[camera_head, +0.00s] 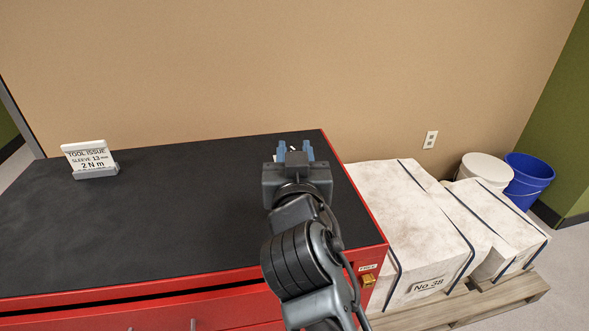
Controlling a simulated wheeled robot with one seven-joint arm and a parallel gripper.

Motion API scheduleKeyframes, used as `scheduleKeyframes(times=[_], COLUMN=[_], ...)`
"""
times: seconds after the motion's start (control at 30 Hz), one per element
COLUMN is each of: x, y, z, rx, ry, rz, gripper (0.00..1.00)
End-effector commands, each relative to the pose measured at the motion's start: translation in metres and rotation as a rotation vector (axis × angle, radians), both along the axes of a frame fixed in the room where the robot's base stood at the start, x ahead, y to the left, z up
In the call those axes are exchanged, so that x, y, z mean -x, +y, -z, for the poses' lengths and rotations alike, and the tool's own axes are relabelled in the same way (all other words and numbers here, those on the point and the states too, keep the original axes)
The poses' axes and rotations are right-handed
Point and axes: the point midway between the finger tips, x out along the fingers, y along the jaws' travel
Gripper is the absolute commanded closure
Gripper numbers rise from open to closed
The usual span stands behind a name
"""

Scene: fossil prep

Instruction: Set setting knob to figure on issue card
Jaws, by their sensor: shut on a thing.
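The issue card (88,156) stands upright in a grey base at the back left of the black worktop. It reads "TOOL ISSUE", "SLEEVE 13 mm" and "2 N m". My gripper (295,150) is over the back right of the worktop, pointing away from me, with blue parts at its fingertips. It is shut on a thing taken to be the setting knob. My gripper's body hides the knob, its scale and any mark on it, so its setting cannot be read.
The red tool chest (200,312) has a black top (170,215), bare between card and gripper. A tan wall (300,70) rises behind. On the right, white plaster blocks (405,210) lie on a pallet (470,305), with a white bucket (484,167) and blue bucket (530,175) behind.

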Motion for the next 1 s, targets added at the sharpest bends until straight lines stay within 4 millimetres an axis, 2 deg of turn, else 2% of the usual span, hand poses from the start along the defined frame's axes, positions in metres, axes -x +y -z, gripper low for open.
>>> scheduleKeyframes(times=[0.03, 0.1, 0.6, 1.0], x=[0.0003, 0.0002, -0.0002, -0.0003], y=[0.0016, 0.0020, 0.0017, 0.0005], z=[0.0078, 0.0083, 0.0044, 0.0016], rx=[-0.002, -0.003, -0.002, 0.001], ry=[-0.005, -0.005, -0.001, 0.002], rz=[0.027, 0.073, 0.422, 0.575], gripper=[0.99, 0.99, 0.99, 0.99])
